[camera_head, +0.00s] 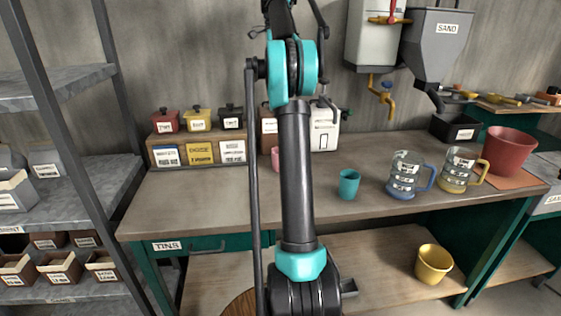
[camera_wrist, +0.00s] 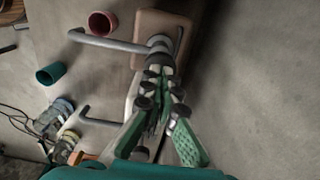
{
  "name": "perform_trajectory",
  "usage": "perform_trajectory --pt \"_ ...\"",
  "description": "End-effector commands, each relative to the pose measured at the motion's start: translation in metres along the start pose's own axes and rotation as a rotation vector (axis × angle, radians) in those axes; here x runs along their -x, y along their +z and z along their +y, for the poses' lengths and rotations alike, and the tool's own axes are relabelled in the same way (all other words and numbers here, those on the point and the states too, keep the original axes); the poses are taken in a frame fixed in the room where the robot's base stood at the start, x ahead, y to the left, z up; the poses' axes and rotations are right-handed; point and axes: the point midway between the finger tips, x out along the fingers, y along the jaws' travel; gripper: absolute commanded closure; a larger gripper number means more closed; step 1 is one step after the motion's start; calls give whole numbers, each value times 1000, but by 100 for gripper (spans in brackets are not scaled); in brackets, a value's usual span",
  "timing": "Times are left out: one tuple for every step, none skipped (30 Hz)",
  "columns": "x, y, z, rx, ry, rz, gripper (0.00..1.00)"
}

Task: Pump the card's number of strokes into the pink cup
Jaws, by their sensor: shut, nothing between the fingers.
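The pink cup (camera_head: 275,158) stands on the bench, partly hidden behind my arm. It also shows in the wrist view (camera_wrist: 102,24), close to a grey pump spout (camera_wrist: 105,41). This spout belongs to a brown dispenser (camera_head: 269,124), seen from above in the wrist view (camera_wrist: 148,22). A white dispenser (camera_head: 325,130) stands to its right with a label on its front. My gripper (camera_wrist: 161,72) is shut and empty, with its fingertips over or at the brown dispenser's pump head; I cannot tell whether they touch. I cannot make out a card with a readable stroke number.
A teal cup (camera_head: 349,184) and two glass mugs (camera_head: 405,176) (camera_head: 459,170) stand to the right, with a red pot (camera_head: 507,150) beyond. Small lidded tins (camera_head: 198,119) stand at the left. A second spout (camera_wrist: 97,119) shows below the first. The bench front (camera_head: 200,220) is clear.

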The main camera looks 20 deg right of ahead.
Motion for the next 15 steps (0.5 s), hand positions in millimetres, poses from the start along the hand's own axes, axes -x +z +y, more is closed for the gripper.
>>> perform_trajectory --pt "-2 0 0 0 0 0 100" --pt "-3 0 0 0 0 0 100" --pt "-4 0 0 0 0 0 100" --pt "-5 0 0 0 0 0 100" --pt "-6 0 0 0 0 0 100" --pt "-7 0 0 0 0 0 100" --pt "-8 0 0 0 0 0 100" --pt "-9 0 0 0 0 0 100" --pt "-10 0 0 0 0 0 100" --pt "-11 0 0 0 0 0 100" --pt "-12 0 0 0 0 0 100" --pt "-14 0 0 0 0 0 100" --pt "-14 0 0 0 0 0 100" --pt "-15 0 0 0 0 0 100" --pt "-17 0 0 0 0 0 100"
